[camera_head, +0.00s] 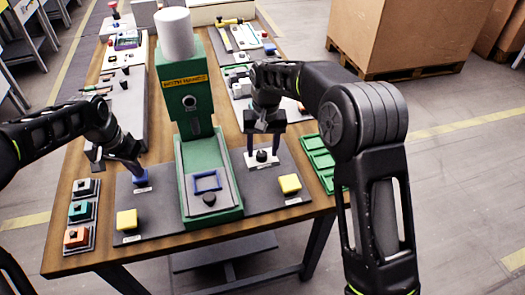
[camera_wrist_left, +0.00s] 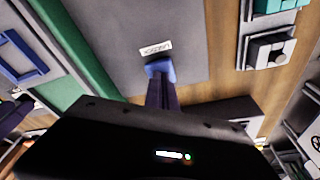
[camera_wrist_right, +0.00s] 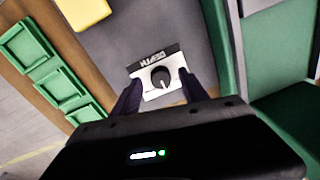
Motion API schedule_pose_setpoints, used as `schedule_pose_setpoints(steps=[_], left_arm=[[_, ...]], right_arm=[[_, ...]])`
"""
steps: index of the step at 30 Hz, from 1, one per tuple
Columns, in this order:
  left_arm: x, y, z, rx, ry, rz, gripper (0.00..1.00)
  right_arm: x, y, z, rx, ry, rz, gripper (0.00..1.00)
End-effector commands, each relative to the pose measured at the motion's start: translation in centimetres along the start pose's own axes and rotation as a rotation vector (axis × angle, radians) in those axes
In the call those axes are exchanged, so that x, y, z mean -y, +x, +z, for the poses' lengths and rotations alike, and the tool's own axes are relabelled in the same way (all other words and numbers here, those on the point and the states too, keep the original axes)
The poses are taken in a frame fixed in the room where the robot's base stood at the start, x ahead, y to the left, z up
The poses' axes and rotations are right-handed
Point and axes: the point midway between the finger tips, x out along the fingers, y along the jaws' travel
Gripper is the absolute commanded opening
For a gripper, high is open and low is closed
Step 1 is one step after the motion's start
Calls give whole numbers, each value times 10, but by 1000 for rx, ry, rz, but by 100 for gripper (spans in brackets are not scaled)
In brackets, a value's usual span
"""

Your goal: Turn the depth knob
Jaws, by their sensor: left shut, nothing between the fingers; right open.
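The depth knob is a round black knob (camera_wrist_right: 160,78) on a white plate with a black label reading DEPTH. In the head view the knob (camera_head: 262,155) sits on the grey panel right of the green press (camera_head: 209,165). My right gripper (camera_head: 263,150) is above it, pointing down. In the right wrist view its two fingers (camera_wrist_right: 160,92) are apart on either side of the white plate, with nothing held. My left gripper (camera_head: 136,172) is shut and empty at a blue block (camera_wrist_left: 160,68) on the left panel, beside a small white label; I cannot tell whether it touches the block.
Yellow buttons stand on the left (camera_head: 126,219) and right (camera_head: 290,184) front panels. Green trays (camera_head: 318,158) lie to the right.

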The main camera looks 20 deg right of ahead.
Motion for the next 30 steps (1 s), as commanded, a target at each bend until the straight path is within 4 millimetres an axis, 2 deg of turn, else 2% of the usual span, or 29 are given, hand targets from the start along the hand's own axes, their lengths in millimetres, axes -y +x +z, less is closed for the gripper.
schedule_pose_setpoints(steps=[9,15,20,30], left_arm=[[0,1,1,3,-1,0,0],[0,1,1,4,-1,0,0],[0,1,1,4,-1,0,0],[0,0,1,4,-1,0,0]], right_arm=[[0,-63,-1,-5,1,-3,52],[0,-95,0,-3,0,-2,52],[0,-105,0,-1,0,0,52],[0,-106,0,0,0,0,52]])
